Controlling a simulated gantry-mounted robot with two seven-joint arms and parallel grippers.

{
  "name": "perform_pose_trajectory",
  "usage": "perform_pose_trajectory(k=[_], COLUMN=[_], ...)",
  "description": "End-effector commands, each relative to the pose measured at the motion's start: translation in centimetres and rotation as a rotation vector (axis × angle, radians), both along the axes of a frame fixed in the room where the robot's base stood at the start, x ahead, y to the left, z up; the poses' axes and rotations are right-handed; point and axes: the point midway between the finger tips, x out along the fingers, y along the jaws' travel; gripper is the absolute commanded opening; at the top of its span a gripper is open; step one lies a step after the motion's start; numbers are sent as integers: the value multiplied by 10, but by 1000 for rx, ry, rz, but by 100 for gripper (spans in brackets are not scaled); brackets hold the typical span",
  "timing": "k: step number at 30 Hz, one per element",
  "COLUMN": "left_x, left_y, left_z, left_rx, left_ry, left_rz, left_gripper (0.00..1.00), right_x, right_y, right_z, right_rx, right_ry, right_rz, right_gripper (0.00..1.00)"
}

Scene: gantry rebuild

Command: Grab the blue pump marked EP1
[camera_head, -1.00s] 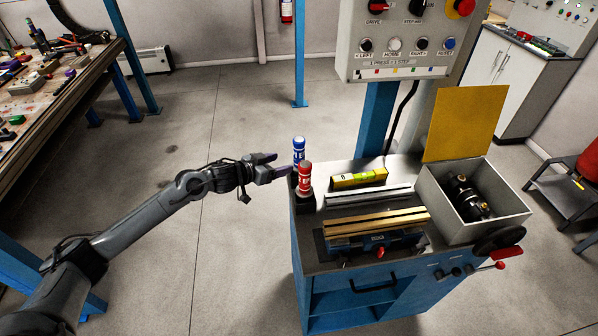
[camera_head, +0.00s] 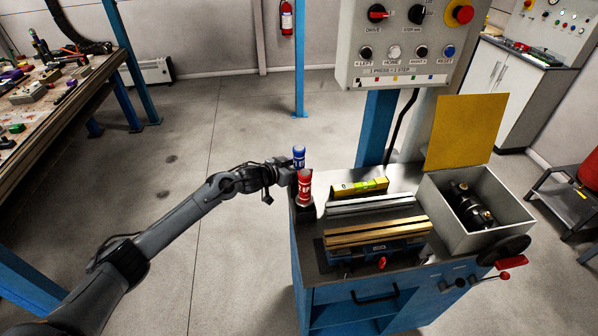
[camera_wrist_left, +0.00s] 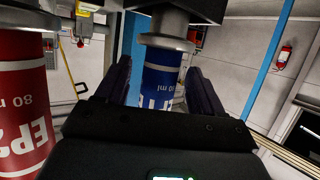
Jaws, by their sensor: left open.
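The blue pump (camera_head: 299,157) stands upright at the left corner of the blue workbench, just behind the red pump (camera_head: 305,186). In the left wrist view the blue pump (camera_wrist_left: 162,78) appears upside down between the fingers, its marking partly hidden by the gripper body. The red pump (camera_wrist_left: 24,105), marked EP2, is outside the fingers on the left of that view. My left gripper (camera_head: 290,172) is open at the blue pump. In the left wrist view, its fingers (camera_wrist_left: 160,92) lie on either side of the blue pump. Contact cannot be told. My right gripper is not seen.
A yellow level (camera_head: 358,187) and a vise (camera_head: 375,235) are on the workbench (camera_head: 312,262) to the right. A grey bin (camera_head: 480,240) with a black part stands farther right. A control box (camera_head: 405,50) hangs above. The floor to the left is open.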

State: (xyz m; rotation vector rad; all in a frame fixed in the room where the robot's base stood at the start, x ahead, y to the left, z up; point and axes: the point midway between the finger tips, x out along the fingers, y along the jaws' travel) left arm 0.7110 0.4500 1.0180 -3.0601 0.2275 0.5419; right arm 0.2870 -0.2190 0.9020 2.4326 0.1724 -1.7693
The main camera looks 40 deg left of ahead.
Motion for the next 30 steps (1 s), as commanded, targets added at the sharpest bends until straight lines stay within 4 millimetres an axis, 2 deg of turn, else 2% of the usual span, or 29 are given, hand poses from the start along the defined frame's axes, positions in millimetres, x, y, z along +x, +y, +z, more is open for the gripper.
perform_pose_trajectory(k=[6,16,30], left_x=[20,24,23], left_y=[-3,-4,-4], left_z=[-7,-8,-8], left_rx=[-1,1,1], left_ry=[-2,-1,-1], left_rz=[0,0,0], left_gripper=[68,68,0], right_x=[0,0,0], right_y=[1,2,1], right_z=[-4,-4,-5], right_rx=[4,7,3], right_ry=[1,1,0], right_rz=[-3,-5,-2], right_gripper=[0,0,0])
